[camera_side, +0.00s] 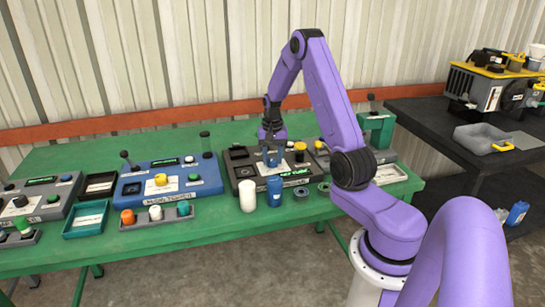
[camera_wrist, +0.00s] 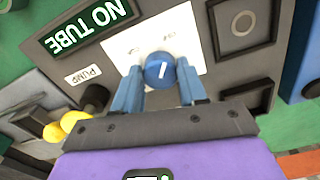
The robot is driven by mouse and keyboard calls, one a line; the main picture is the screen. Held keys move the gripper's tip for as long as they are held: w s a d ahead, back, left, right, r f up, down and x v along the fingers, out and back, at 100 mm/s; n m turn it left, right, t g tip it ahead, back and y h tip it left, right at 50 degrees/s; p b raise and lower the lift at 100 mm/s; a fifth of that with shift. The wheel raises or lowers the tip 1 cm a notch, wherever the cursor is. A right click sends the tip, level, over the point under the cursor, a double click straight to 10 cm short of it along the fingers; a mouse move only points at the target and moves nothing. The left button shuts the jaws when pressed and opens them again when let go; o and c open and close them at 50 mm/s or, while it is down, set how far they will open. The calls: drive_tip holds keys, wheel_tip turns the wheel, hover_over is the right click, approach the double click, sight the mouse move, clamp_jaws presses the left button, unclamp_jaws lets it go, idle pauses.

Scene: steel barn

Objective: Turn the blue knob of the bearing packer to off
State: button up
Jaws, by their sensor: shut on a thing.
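The bearing packer (camera_side: 245,186) is a dark box on the green table in the side view. Its green display (camera_wrist: 92,27) reads NO TUBE, upside down in the wrist view. The blue knob (camera_wrist: 161,70) sits on a white plate (camera_wrist: 183,33) with small markings, too blurred to read surely. A short white line on the knob points up and slightly right in the wrist view. My gripper (camera_wrist: 160,80) has its blue fingers shut on the knob, one on each side. In the side view my gripper (camera_side: 272,156) is over the packer and the knob cannot be made out.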

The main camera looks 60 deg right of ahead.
sight(272, 159)
drive_tip(key=shift+w, duration=0.1)
drive_tip(key=o, duration=1.1)
drive_tip(key=shift+c, duration=0.2)
wheel_tip(272, 159, up, 18)
drive_tip(key=shift+f, duration=0.25)
